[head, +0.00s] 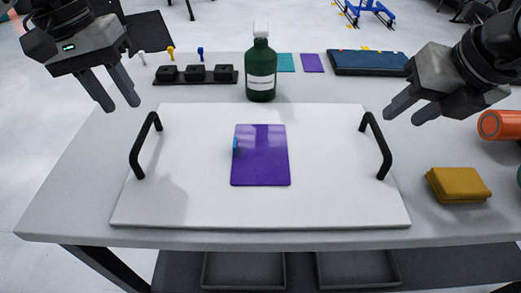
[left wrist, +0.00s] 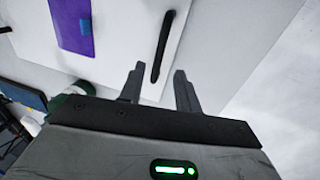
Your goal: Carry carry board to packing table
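The carry board (head: 200,200) is a flat white board lying on a grey table, with a black bar handle at each end. A purple sheet (head: 262,165) with a small blue piece (head: 236,147) on its left edge lies on it. My left gripper (head: 119,105) is open and empty, above and left of the left handle (head: 137,158). In the left wrist view, its fingers (left wrist: 157,90) point toward that handle (left wrist: 162,48), apart from it. My right gripper (head: 406,108) has its fingers apart and empty, above and right of the right handle (head: 384,150).
A green bottle (head: 261,72) and a black holder (head: 208,78) stand behind the board. A folded yellow cloth (head: 458,186) and an orange roll (head: 500,125) lie to its right. A blue flat case (head: 368,62) is at the back. Grey trays (head: 244,271) sit below the tabletop.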

